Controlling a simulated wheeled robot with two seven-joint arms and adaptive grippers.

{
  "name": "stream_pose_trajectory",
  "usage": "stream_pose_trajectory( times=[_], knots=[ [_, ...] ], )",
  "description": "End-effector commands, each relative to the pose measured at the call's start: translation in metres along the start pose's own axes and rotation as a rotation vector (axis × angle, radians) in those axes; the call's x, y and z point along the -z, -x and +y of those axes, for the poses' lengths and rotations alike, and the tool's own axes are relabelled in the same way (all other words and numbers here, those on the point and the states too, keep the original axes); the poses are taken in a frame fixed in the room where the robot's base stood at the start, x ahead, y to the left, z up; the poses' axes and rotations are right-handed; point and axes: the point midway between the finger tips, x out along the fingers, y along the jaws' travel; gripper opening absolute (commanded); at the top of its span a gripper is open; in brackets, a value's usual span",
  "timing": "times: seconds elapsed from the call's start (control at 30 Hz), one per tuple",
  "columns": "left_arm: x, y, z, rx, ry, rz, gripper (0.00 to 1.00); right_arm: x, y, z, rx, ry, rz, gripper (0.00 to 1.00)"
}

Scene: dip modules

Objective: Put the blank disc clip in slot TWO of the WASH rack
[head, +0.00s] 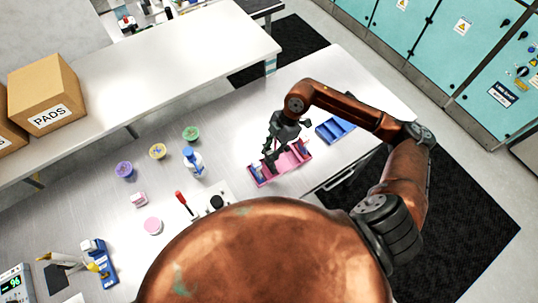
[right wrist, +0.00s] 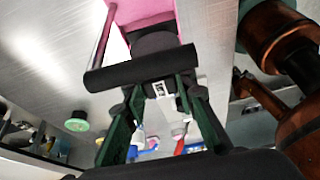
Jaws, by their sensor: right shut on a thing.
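A pink rack (head: 298,165) stands on the right part of the bench, and its pink body also shows at the top of the right wrist view (right wrist: 140,12). A blue rack (head: 335,130) stands just behind it to the right. Their lettering is too small to read. My right gripper (head: 269,160) points down over the left half of the pink rack. In the right wrist view its green fingers are shut on the disc clip, which shows as a dark bar (right wrist: 140,69) with a small white label. Whether the clip touches the rack or a slot is hidden. My left gripper is not in view.
Pots with purple (head: 124,169), yellow (head: 158,151) and green (head: 191,133) tops stand to the left with a white-and-blue bottle (head: 193,160). A red-handled tool (head: 183,201) lies nearer. A PADS carton (head: 45,95) is on the back bench. The bench right of the racks is clear.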

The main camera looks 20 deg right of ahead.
Motion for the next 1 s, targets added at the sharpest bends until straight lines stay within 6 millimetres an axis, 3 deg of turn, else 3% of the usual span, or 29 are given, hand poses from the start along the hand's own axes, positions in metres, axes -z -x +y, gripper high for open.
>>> stream_pose_trajectory(
  times=[0.33, 0.63, 0.67, 0.9, 1.0],
  knots=[
    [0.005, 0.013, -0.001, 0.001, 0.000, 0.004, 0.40, -0.012, -0.032, 0.006, 0.001, -0.001, 0.002, 0.00],
    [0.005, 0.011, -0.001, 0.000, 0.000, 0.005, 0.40, -0.014, -0.036, 0.006, 0.000, 0.000, 0.000, 0.00],
    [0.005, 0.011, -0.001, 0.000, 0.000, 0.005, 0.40, -0.015, -0.037, 0.006, 0.000, 0.000, -0.001, 0.26],
    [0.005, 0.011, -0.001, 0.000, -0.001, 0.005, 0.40, -0.014, -0.036, 0.006, 0.000, 0.000, -0.001, 0.42],
    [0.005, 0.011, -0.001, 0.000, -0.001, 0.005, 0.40, -0.014, -0.036, 0.006, 0.000, 0.000, -0.001, 0.43]
  ],
)
